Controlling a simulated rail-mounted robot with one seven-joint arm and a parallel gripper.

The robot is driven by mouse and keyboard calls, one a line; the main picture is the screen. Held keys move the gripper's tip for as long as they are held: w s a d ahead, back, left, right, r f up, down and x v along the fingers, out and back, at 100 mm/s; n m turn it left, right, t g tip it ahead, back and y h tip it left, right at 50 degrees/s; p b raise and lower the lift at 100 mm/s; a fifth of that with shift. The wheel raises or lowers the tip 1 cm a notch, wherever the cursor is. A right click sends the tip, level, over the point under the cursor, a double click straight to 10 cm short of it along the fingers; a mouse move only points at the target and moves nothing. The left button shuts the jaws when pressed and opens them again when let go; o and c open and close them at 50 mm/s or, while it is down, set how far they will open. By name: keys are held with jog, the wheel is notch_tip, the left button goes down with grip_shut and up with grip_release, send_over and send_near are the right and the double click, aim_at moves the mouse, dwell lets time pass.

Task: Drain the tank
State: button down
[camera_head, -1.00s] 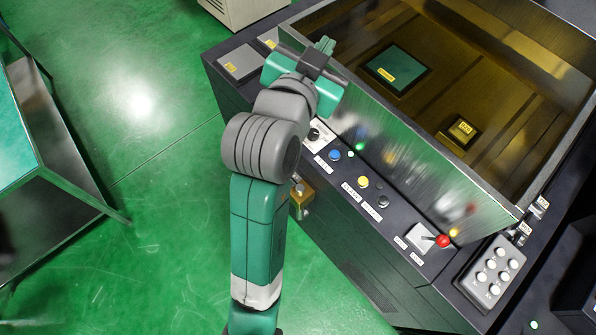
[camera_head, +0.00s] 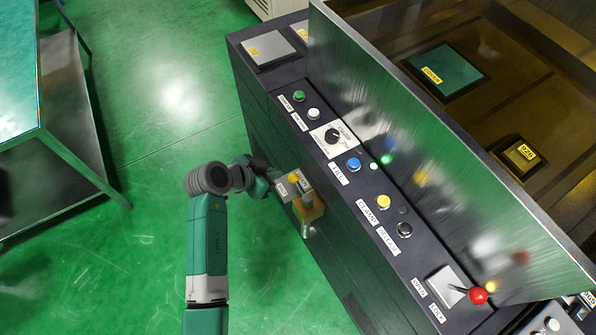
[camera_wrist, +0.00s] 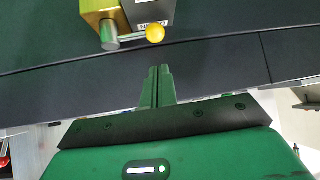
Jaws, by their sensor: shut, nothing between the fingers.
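The tank (camera_head: 560,110) holds amber, see-through liquid behind a tall clear front panel (camera_head: 450,160). A brass valve block (camera_head: 311,212) sticks out from the front of the dark cabinet below the tank. Its short metal lever ends in a yellow ball (camera_head: 293,178). In the wrist view the brass block (camera_wrist: 97,8) is at the top, with the lever running sideways from a round pivot (camera_wrist: 109,38) to the yellow ball (camera_wrist: 155,33). A label beside it is partly cut off. My gripper (camera_wrist: 159,70) is shut and empty, just short of the ball and apart from it.
The control ledge above the valve carries a blue button (camera_head: 353,165), a yellow button (camera_head: 383,201), a black knob (camera_head: 333,135) and a red-balled lever (camera_head: 477,295). A metal table (camera_head: 80,130) stands at left. The green floor between is clear.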

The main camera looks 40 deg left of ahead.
aim_at(300, 190)
jog(key=b+x, duration=0.3)
jog(key=x, duration=0.7)
jog(key=shift+a+r, duration=0.1)
jog(key=shift+a, duration=0.05)
